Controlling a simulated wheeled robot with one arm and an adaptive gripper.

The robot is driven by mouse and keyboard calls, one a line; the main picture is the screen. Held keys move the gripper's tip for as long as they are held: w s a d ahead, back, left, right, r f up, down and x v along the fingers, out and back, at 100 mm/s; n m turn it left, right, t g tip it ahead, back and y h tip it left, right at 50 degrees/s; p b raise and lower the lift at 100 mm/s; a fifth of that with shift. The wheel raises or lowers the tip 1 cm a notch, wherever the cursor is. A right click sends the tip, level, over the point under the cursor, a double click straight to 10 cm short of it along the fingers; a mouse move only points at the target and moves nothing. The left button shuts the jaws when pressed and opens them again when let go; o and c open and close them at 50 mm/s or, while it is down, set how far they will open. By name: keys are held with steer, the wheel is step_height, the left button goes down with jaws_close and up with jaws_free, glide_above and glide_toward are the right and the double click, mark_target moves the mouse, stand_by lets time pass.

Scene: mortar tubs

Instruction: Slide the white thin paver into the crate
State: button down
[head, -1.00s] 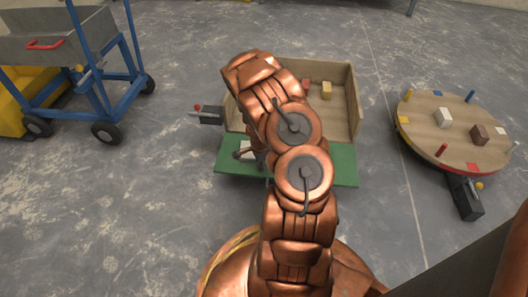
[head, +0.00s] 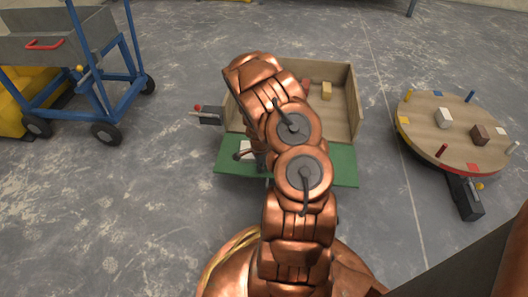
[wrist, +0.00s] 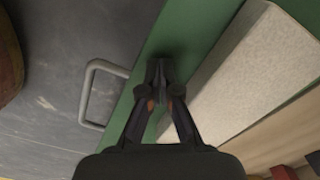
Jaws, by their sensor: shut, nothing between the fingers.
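The white thin paver (wrist: 235,75) lies on the green board (wrist: 175,38) in front of the crate. Its speckled long slab fills the right of the wrist view. In the head view only a small part of it (head: 245,146) shows beside my arm. My gripper (wrist: 160,72) is shut and empty, tips low over the green board on the side of the paver away from the crate. I cannot tell if the fingers touch it. The wooden crate (head: 352,95) stands behind the board, its near side open; its edge shows in the wrist view (wrist: 275,142).
A red block and a yellow block (head: 326,90) are in the crate. A grey loop handle (wrist: 100,95) sticks out from the board. A round table (head: 420,112) with blocks and pegs stands right, a blue-framed cart (head: 125,95) left.

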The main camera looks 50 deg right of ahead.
steer(key=shift+r, duration=0.2)
steer(key=shift+d, duration=0.1)
steer(key=shift+w+d+f+b, duration=0.1)
steer(key=shift+w+d+b, duration=0.2)
steer(key=shift+b, duration=0.15)
steer(key=shift+w+d+b, duration=0.6)
steer(key=shift+d+b, duration=0.3)
steer(key=shift+b, duration=0.3)
steer(key=shift+w+d+b, duration=0.55)
steer(key=shift+d+b, duration=0.35)
steer(key=shift+b, duration=0.25)
steer(key=shift+w+d, duration=1.2)
steer(key=shift+d, duration=0.3)
steer(key=shift+w+d, duration=0.85)
steer(key=shift+d, duration=0.35)
steer(key=shift+w+d, duration=0.2)
steer(key=shift+d, duration=0.3)
